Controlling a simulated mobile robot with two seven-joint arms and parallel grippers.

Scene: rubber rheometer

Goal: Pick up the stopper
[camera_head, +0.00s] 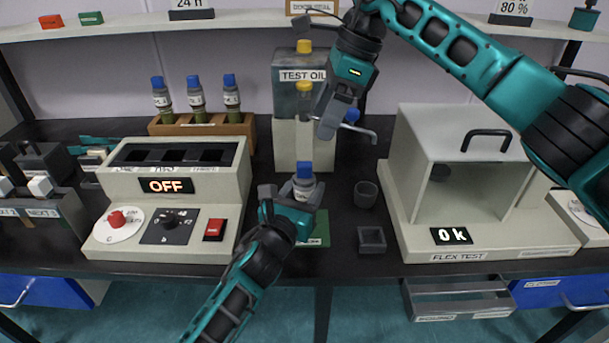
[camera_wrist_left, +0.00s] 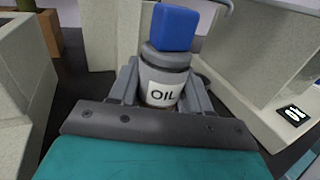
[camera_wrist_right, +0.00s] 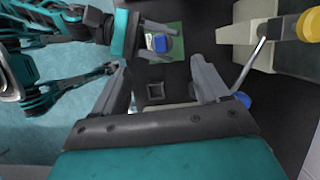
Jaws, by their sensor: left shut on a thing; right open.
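My left gripper (camera_head: 293,196) is shut on a small grey oil bottle (camera_wrist_left: 163,84), which it holds upright. A blue, block-shaped stopper (camera_head: 305,170) sits in the bottle's top; it also shows in the left wrist view (camera_wrist_left: 173,27) and the right wrist view (camera_wrist_right: 160,44). The bottle is over or on a green mat (camera_head: 321,228); I cannot tell if it touches. My right gripper (camera_head: 338,118) is open and empty, above and to the right of the bottle, in front of the test oil dispenser. In the right wrist view, the stopper appears beyond its open fingers (camera_wrist_right: 158,68).
A rack (camera_head: 240,130) holds several blue-topped bottles. A dark cup (camera_head: 366,194), a square tray (camera_head: 371,239) and the flex tester (camera_head: 402,218) stand right.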

